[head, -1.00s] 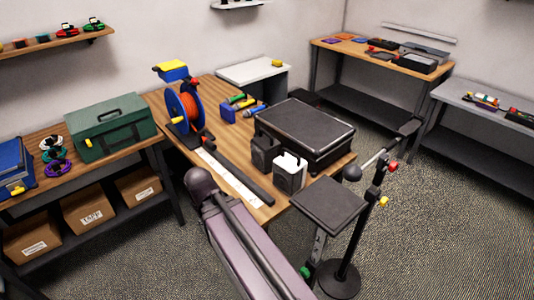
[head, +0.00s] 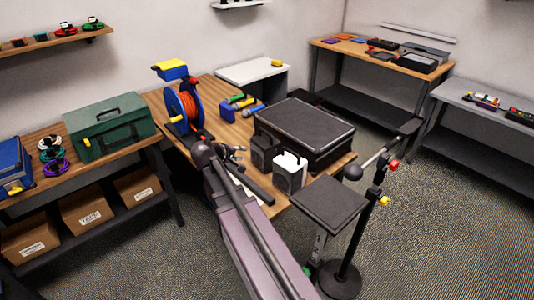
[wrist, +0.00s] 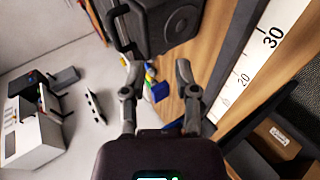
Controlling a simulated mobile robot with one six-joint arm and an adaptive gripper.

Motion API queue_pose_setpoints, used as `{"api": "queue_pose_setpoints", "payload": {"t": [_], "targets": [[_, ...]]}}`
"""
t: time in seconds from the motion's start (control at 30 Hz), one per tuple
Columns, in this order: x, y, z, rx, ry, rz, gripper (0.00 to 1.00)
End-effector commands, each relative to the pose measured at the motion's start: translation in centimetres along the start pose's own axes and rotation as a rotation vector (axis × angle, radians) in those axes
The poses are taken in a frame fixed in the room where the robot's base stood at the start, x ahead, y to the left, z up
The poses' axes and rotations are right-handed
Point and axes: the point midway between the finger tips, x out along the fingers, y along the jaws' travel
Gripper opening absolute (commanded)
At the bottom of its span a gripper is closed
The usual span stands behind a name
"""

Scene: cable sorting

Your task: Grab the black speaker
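The black speaker (head: 264,152) stands upright on the wooden table, between the white speaker (head: 290,172) and my gripper, in front of the large black case. In the wrist view the black speaker (wrist: 170,24) is at the top, with a round cone on its face and a dark handle at its left. My gripper (head: 234,153) is just left of the black speaker in the head view. In the wrist view my gripper (wrist: 158,75) is open, its two fingers apart with nothing held between them. The fingers appear short of the speaker.
The black case (head: 305,130) stands behind both speakers. A cable reel (head: 183,105) and several coloured tools (head: 241,104) are farther back. A white ruler strip (wrist: 252,65) lies along the table. A dark stand with a square top (head: 328,203) is at the front right.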

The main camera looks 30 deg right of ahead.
Motion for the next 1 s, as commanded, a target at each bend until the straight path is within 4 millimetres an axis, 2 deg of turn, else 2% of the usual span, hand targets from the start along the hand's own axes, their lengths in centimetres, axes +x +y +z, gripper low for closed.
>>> {"api": "queue_pose_setpoints", "payload": {"t": [0.1, 0.3, 0.77, 1.0], "targets": [[1.1, 2.3, -1.4, -0.047, 0.014, 0.101, 0.39], [1.8, 4.5, -2.5, -0.100, 0.026, 0.201, 0.39], [1.9, 5.0, -2.6, -0.111, 0.029, 0.220, 0.39], [3.4, 5.1, -2.8, -0.110, 0.028, 0.219, 0.39]]}}
